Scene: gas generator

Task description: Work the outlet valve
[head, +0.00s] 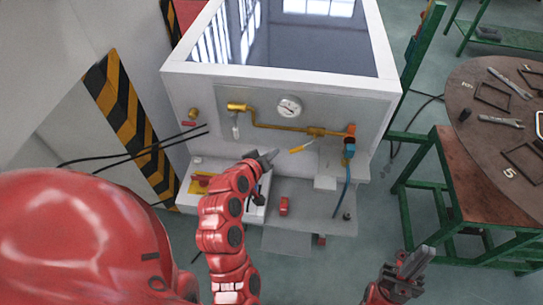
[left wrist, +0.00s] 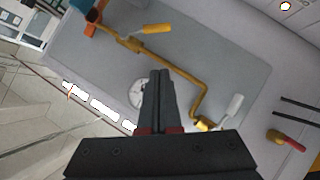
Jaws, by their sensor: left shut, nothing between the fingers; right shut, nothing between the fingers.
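A brass pipe (head: 270,125) with valves runs across the generator's front panel; no label tells me which is the outlet valve. A yellow lever (head: 301,147) hangs at its right part and also shows in the left wrist view (left wrist: 158,28). A white lever (head: 235,130) hangs at the left end, also in the left wrist view (left wrist: 234,106). My left gripper (head: 273,155) is shut and empty, left of the yellow lever's tip in the head view, with no visible contact. My right gripper (head: 418,262) is shut and empty at the lower right, away from the panel.
A round gauge (head: 289,107) sits above the pipe. A red handle (head: 189,123) is left on the panel. A blue fitting (head: 349,150) with a hose is at the right end. A ledge (head: 310,205) juts out below. A table with tools (head: 500,135) stands right.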

